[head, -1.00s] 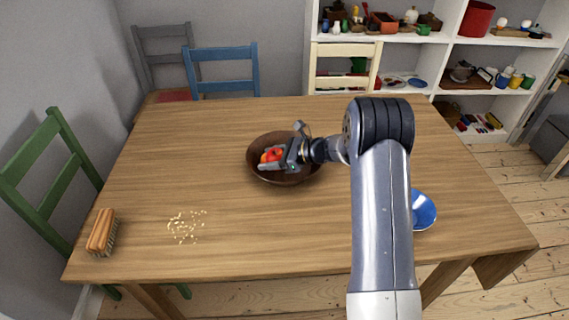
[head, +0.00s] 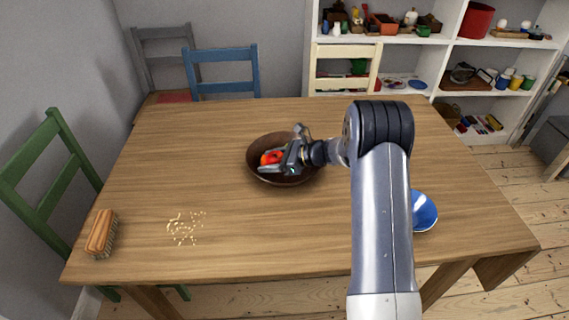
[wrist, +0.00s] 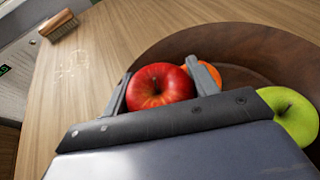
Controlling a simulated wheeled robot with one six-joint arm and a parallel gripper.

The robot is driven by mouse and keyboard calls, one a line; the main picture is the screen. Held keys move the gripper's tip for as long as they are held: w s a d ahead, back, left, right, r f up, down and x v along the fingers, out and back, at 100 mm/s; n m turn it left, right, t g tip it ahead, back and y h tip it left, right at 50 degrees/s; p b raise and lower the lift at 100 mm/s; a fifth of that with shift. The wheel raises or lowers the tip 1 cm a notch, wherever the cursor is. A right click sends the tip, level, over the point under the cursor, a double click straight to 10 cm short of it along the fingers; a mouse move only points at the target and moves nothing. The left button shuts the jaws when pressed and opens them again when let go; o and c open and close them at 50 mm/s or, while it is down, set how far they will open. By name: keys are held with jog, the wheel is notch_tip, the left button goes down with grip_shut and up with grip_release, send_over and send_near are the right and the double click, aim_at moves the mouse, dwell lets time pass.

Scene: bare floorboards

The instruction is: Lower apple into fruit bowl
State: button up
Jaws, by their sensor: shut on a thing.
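The red apple (wrist: 160,88) is between the two fingers of my gripper (wrist: 163,80) in the wrist view. In the head view the apple (head: 271,157) shows as a red spot at the tip of my gripper (head: 274,161), over the left part of the bowl. The brown fruit bowl (head: 262,179) stands near the middle of the table; its wall (wrist: 215,38) curves around behind the apple in the wrist view. An orange fruit (wrist: 208,75) and a green apple (wrist: 289,117) lie in the bowl. Whether the red apple touches the bowl is hidden.
A brush (head: 102,233) and scattered crumbs (head: 186,228) are on the left of the wooden table (head: 220,230). A blue-and-white bowl (head: 424,211) is at the right, partly behind my arm. Chairs and a shelf stand beyond the table.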

jog(key=o, duration=1.1)
jog(key=v, duration=1.1)
jog(key=shift+a, duration=0.15)
jog(key=x, duration=1)
jog(key=shift+w+a+f, duration=0.15)
jog(key=shift+a+f, duration=0.05)
jog(key=shift+a, duration=0.15)
jog(key=shift+r+p, duration=0.3)
jog(key=shift+r, duration=0.05)
